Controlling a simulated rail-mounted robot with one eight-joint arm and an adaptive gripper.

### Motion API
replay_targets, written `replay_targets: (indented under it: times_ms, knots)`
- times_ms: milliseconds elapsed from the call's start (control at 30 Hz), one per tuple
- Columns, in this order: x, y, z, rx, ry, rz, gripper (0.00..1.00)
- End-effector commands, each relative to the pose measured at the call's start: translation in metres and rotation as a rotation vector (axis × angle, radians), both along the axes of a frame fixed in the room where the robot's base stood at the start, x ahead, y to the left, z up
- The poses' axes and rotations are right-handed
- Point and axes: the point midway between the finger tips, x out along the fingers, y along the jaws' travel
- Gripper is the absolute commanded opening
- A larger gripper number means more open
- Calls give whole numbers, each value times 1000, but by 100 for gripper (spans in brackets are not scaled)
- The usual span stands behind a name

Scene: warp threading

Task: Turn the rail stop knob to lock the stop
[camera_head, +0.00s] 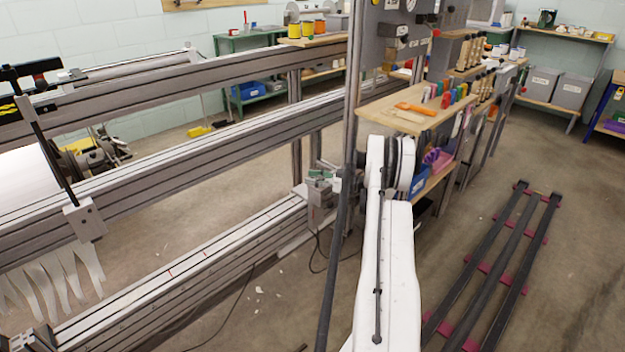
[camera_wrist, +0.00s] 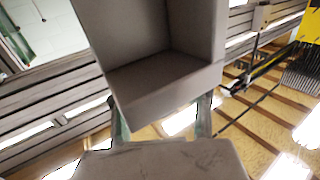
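A grey block-like unit with green parts on top (camera_head: 318,196) sits at the far end of the lower rail (camera_head: 190,262) in the head view. It may be the rail stop, but I cannot make out its knob. My white arm stands in the middle of the head view and my gripper is not clear there. In the wrist view a large grey box-shaped piece (camera_wrist: 165,85) with an open recess fills the middle. Two narrow greenish strips, which may be my fingers, show apart on either side below it. Whether they hold anything is unclear.
A wooden shelf (camera_head: 412,113) with tools stands just beyond my arm. A dark upright post is close to my arm's left. Long beams (camera_head: 180,160) cross the left side. Dark rails on red supports (camera_head: 490,262) lie on the right floor. A cable lies below the lower rail.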

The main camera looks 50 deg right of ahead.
Motion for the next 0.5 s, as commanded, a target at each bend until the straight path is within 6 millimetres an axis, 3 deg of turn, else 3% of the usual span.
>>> replay_targets:
  times_ms: [167,400,500]
  knots:
    - [0,0,0,0,0,0,35]
    - [0,0,0,0,0,0,3]
    - [0,0,0,0,0,0,0]
